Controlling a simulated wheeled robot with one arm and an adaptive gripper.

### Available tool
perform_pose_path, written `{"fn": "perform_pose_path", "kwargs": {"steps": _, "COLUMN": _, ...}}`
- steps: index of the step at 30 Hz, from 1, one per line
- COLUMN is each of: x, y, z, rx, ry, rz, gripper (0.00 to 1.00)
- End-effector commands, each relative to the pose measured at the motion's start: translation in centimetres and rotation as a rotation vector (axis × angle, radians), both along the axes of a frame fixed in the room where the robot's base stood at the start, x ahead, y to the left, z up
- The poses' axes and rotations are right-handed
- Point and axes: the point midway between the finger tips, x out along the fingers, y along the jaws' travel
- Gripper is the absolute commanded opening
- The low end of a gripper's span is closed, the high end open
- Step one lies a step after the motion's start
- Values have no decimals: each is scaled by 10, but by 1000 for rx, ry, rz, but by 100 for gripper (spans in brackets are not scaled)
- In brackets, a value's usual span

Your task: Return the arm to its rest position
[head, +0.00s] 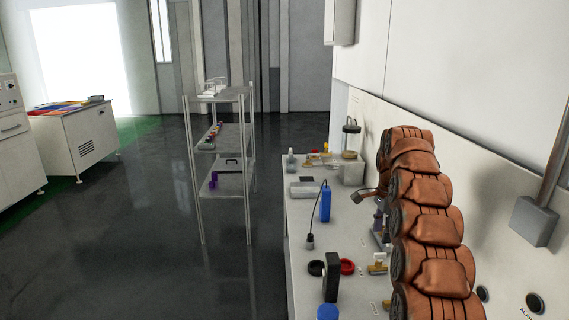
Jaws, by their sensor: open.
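A chain of copper-brown, rounded segments with dark end discs (430,225) rises along the right side of the head view, over the white bench. It looks like my arm, but I cannot be sure. It gets smaller toward the back and its far end bends over near the wall. No gripper fingers can be made out. The small grey parts beside the chain are partly hidden, and I cannot tell what they belong to.
The white bench (299,250) holds a blue device (325,203), a black upright device (331,278), a red ring (347,267) and a glass jar (351,138). A metal shelf rack (222,145) stands left of it. Open floor lies farther left, before a white cabinet (80,140).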

Motion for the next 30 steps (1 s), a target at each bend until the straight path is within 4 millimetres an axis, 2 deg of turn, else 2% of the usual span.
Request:
{"fn": "perform_pose_path", "kwargs": {"steps": 3, "x": -18, "y": 13, "z": 17, "rx": 10, "ry": 8, "rz": 87, "gripper": 48}}
{"fn": "perform_pose_path", "kwargs": {"steps": 13, "x": -70, "y": 46, "z": 50, "rx": 30, "ry": 19, "rz": 325, "gripper": 48}}
{"fn": "perform_pose_path", "kwargs": {"steps": 20, "x": -114, "y": 67, "z": 66, "rx": 40, "ry": 29, "rz": 489, "gripper": 48}}
{"fn": "perform_pose_path", "kwargs": {"steps": 30, "x": -189, "y": 93, "z": 80, "rx": 53, "ry": 47, "rz": 722, "gripper": 48}}
